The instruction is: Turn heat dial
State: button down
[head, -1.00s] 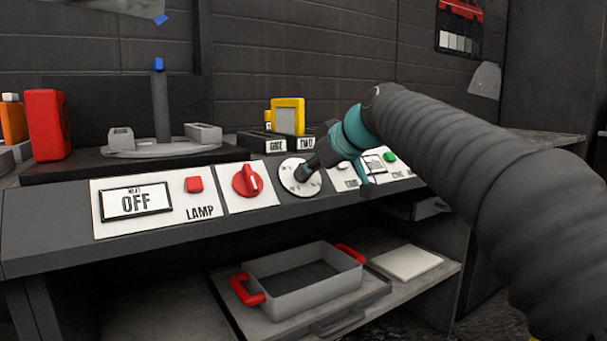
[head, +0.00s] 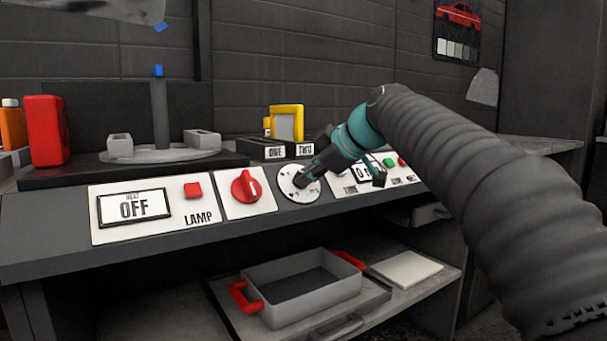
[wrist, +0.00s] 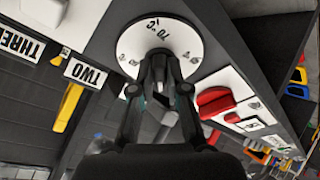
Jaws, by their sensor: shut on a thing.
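The heat dial is a knob on a round white plate (head: 311,188) with markings, set in the sloped front panel. The plate also shows in the wrist view (wrist: 180,40), where "70 °C" is readable on it. My gripper (head: 303,178) reaches down from the right and is shut on the dial's knob, which its fingers mostly hide. In the wrist view my gripper (wrist: 160,68) is at the plate's centre. The heat display (head: 134,207) at the panel's left reads "OFF".
A red rotary knob (head: 246,187) is just left of the dial, and a red lamp button (head: 192,190) is further left. A timer panel with green (head: 389,162) and red buttons is to the right. A grey tray (head: 305,290) with red handles sits on the shelf below.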

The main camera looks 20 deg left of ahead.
jog(key=shift+w, duration=0.1)
jog(key=c, duration=1.2)
grip_release()
jog(key=shift+a, duration=0.15)
jog(key=shift+o, duration=0.2)
jog(key=v, duration=1.2)
